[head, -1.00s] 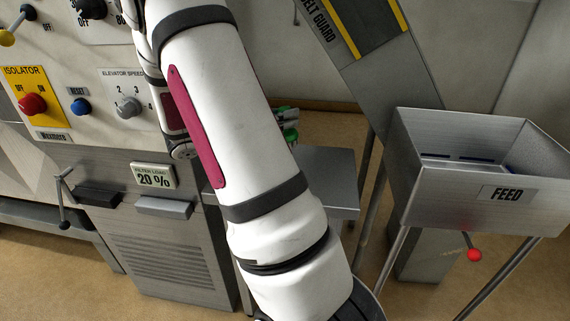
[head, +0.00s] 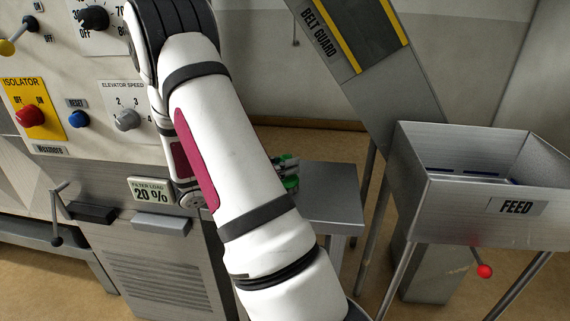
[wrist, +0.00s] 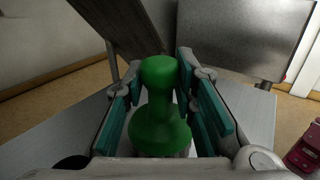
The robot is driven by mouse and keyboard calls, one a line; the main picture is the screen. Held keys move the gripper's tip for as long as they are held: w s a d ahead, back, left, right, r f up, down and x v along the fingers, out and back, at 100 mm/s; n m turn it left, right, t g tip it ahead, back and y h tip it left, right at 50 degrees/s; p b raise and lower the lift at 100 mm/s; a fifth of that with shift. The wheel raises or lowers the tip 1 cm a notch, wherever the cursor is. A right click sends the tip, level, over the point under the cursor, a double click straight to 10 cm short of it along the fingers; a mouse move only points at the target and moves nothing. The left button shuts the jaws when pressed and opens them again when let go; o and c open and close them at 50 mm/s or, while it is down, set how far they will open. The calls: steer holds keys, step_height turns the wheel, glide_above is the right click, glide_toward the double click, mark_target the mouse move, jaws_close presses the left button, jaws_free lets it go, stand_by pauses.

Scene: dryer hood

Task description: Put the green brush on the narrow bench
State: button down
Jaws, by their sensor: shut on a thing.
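The green brush (wrist: 158,110) stands out between the teal finger pads of my gripper (wrist: 160,112) in the wrist view. My gripper is shut on it, with pads on both sides. In the head view only a bit of the green brush (head: 291,183) shows past my arm, near the gripper's dark fingers. The narrow bench (head: 330,197) is the grey metal top behind and right of my arm. Its top (wrist: 62,128) also spreads under the gripper in the wrist view. The brush is over or at the bench top; I cannot tell whether it touches.
The metal FEED hopper (head: 470,205) stands right of the bench, with a red knob (head: 485,271) below. The sloping belt guard (head: 375,60) rises behind. The control panel (head: 80,100) is at left. A dark red object (wrist: 304,150) shows at the wrist view's right edge.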

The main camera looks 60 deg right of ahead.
steer(key=shift+f, duration=0.15)
steer(key=c, duration=1.3)
jaws_free()
